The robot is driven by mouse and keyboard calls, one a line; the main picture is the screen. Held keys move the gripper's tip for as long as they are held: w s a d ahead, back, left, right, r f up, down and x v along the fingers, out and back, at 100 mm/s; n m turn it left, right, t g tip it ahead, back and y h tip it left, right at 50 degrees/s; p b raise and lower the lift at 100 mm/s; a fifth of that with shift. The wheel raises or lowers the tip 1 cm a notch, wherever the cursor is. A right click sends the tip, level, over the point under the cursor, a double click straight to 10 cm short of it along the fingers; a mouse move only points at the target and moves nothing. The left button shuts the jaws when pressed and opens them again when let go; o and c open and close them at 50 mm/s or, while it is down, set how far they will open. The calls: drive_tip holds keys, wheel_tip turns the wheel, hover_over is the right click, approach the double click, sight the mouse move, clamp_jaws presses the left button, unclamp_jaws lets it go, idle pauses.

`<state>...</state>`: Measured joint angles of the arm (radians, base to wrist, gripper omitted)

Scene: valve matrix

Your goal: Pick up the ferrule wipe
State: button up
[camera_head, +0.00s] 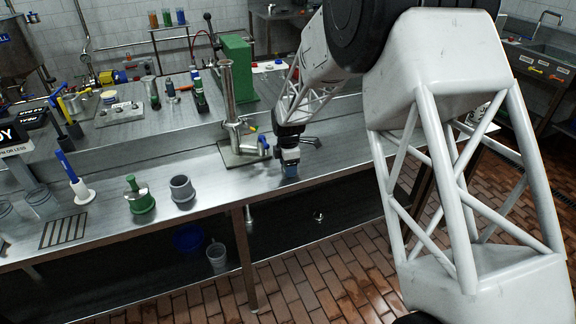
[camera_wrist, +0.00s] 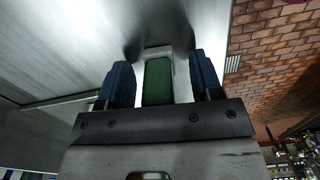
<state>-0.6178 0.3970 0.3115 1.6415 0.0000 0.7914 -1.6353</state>
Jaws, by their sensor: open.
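A green block with a pale edge, which looks like the ferrule wipe (camera_wrist: 158,82), lies between the two blue fingers of my gripper (camera_wrist: 161,66) in the wrist view. A gap shows between the block and the right finger; on the left the gap is narrow, and I cannot tell whether they touch. My gripper (camera_head: 290,170) is open and low over the front right part of the steel bench in the head view. The wipe is hidden there by the gripper.
A steel stand with a tall column and clamp (camera_head: 232,110) stands close to the left of my gripper. A grey cup (camera_head: 182,190), a green fitting (camera_head: 139,197) and a blue-handled brush (camera_head: 74,178) are farther left on the bench (camera_head: 330,160). The bench's front edge is close.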

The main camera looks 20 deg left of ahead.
idle(0.3)
drive_tip(key=c, duration=1)
drive_tip(key=shift+r, duration=0.2)
drive_tip(key=shift+r, duration=0.9)
drive_tip(key=shift+s+d+r, duration=0.2)
drive_tip(key=shift+s+r, duration=0.1)
drive_tip(key=shift+r, duration=0.45)
drive_tip(key=s+d, duration=0.3)
drive_tip(key=s, duration=0.1)
drive_tip(key=s+d+r, duration=0.1)
drive_tip(key=s+d, duration=0.1)
drive_tip(key=s, duration=0.2)
drive_tip(key=s+d, duration=0.3)
drive_tip(key=s, duration=0.1)
drive_tip(key=shift+s+d+r, duration=0.2)
drive_tip(key=shift+s+d, duration=0.1)
drive_tip(key=shift+d, duration=0.05)
